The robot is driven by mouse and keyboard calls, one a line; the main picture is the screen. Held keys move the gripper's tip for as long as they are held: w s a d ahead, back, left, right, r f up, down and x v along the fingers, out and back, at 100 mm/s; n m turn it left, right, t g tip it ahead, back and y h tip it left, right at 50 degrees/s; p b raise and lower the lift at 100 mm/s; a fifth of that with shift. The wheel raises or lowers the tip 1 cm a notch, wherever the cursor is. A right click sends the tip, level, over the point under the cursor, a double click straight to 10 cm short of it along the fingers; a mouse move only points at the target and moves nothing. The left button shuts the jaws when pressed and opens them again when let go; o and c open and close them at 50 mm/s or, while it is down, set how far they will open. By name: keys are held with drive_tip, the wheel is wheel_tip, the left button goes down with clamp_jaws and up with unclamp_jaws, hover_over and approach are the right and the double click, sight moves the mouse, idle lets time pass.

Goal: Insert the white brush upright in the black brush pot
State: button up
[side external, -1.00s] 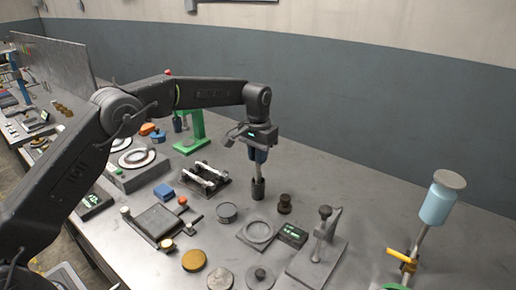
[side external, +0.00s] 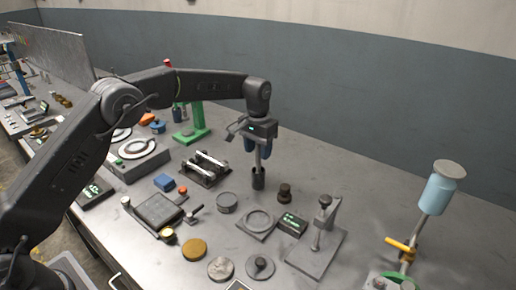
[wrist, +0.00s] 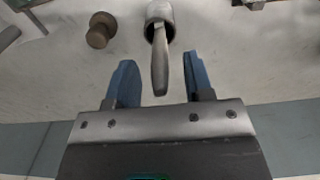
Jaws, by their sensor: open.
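The white brush (side external: 258,161) stands upright in the black brush pot (side external: 258,181), its lower end inside the pot. In the wrist view the brush's handle (wrist: 160,65) rises from the pot (wrist: 159,12) toward me, leaning a little. My gripper (side external: 257,145) is above the pot with its blue fingers apart. In the wrist view the open gripper (wrist: 158,75) has a finger on each side of the handle's end, with clear gaps, and touches nothing.
A small dark knobbed weight (side external: 285,193) stands right of the pot and also shows in the wrist view (wrist: 101,30). A ring plate (side external: 257,222), a grey disc (side external: 227,202) and a rack with white rods (side external: 208,166) are nearby. The back right tabletop is clear.

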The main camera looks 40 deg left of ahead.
wheel_tip(320, 180, up, 14)
idle(0.6)
idle(0.7)
